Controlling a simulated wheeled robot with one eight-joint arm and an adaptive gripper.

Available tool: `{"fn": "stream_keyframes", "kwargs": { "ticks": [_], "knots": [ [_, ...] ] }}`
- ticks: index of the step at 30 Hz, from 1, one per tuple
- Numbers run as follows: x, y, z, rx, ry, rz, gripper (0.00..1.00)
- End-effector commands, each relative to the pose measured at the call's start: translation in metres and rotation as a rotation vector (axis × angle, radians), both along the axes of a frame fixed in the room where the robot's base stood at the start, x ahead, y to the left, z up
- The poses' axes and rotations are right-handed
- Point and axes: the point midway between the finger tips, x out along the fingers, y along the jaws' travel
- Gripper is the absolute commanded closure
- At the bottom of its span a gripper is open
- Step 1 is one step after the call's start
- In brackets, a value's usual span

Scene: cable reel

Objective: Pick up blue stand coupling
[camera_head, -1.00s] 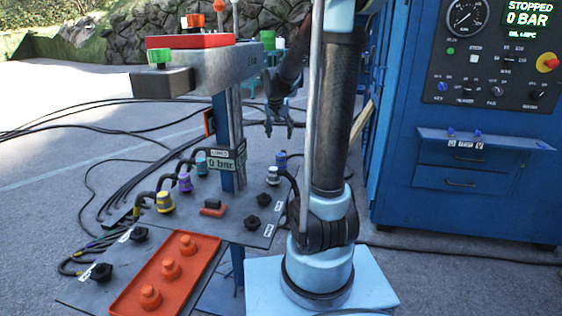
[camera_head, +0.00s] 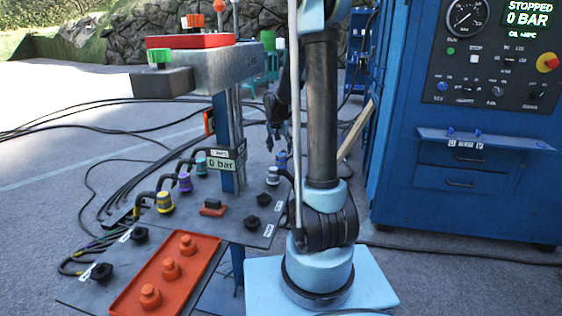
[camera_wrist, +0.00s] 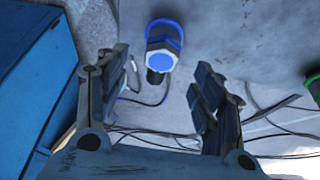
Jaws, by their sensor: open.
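A coupling with a blue ring, a pale hexagonal body and a dark end (camera_wrist: 163,45) shows at the top middle of the wrist view, against a grey surface. My gripper (camera_wrist: 164,78) is open, its two fingers spread left and right below the coupling, with nothing held. The coupling lies between the lines of the fingers, apart from them. In the head view my gripper (camera_head: 275,138) points down behind my arm, just above a blue-capped coupling (camera_head: 281,159) at the panel's back right edge. I cannot tell whether both views show the same coupling.
A green-ringed part (camera_wrist: 314,86) is cut off at the wrist view's right edge. A blue cabinet (camera_head: 470,200) stands right of my arm. The dark panel (camera_head: 235,225) carries yellow (camera_head: 165,201), purple (camera_head: 185,181) and cyan (camera_head: 201,163) couplings. Black cables (camera_head: 90,130) cross the ground.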

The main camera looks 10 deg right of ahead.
Motion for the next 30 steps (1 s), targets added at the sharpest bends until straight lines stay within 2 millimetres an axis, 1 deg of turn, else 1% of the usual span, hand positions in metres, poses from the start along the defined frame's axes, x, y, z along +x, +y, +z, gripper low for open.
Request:
{"fn": "stream_keyframes", "kwargs": {
  "ticks": [1,4,14,24,30],
  "knots": [
    [0.002,-0.001,-0.006,0.000,0.000,-0.001,0.38],
    [0.006,-0.002,-0.014,0.000,0.000,-0.001,0.38],
    [0.011,-0.004,-0.028,0.000,0.000,0.000,0.38],
    [0.025,-0.008,-0.059,0.000,0.000,0.000,0.38],
    [0.029,-0.010,-0.069,0.000,0.000,0.000,0.38]
  ]
}}
